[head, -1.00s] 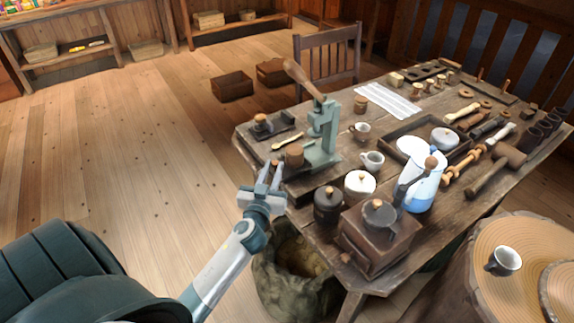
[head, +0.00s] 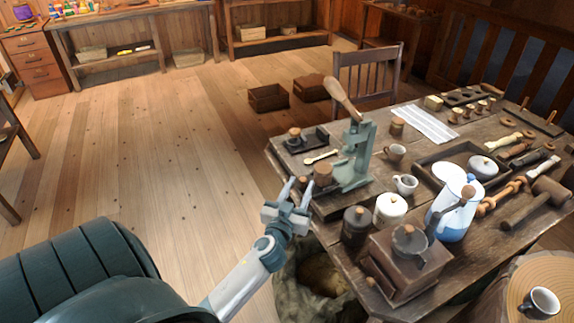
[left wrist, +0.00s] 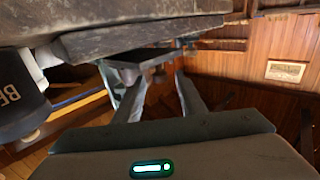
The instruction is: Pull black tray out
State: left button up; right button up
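A small dark tray (head: 318,138) with a knobbed piece on it lies at the table's far left corner in the head view. A dark flat slab (head: 338,207) lies by the green lever press (head: 352,165), near the left table edge. I cannot tell which is the black tray. My left gripper (head: 297,188) is open and empty, just off the left table edge, beside the slab. In the left wrist view, its fingers (left wrist: 160,85) are apart, and a dark flat-edged piece (left wrist: 140,58) shows beyond them. My right gripper is not in view.
A dark canister (head: 356,226), a white lidded jar (head: 390,209), a wooden grinder (head: 405,262) and a blue-white jug (head: 452,210) crowd the table's near side. A sack (head: 315,275) stands below the gripper. The floor at left is clear.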

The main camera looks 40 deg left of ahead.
pick_arm(q)
jog(key=b+v, duration=0.3)
jog(key=v, duration=1.3)
jog(key=shift+s+d+b, duration=0.15)
jog(key=shift+s+b, duration=0.2)
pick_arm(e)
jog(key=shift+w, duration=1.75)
pick_arm(q)
jog(key=d+f+m+g+h, duration=0.15)
jog(key=d+f, duration=0.25)
jog(key=f, duration=0.6)
jog(key=d+f+m+g+h, duration=0.1)
jog(key=d+f+g+h, duration=0.15)
jog(key=f, duration=0.75)
jog(key=d+f+m+g+h, duration=0.1)
jog(key=d+f, duration=0.4)
jog(key=f, duration=0.4)
jog(key=s+d+f+m+g+h, duration=0.1)
jog(key=s+d+f+g, duration=0.1)
jog(key=s+d+f, duration=0.2)
jog(key=s+d+f+m+g+h, duration=0.2)
jog(key=s+f, duration=0.8)
jog(key=f, duration=0.8)
jog(key=shift+s+d+g, duration=0.4)
jog(key=shift+d+g, duration=0.4)
jog(key=shift+d, duration=0.1)
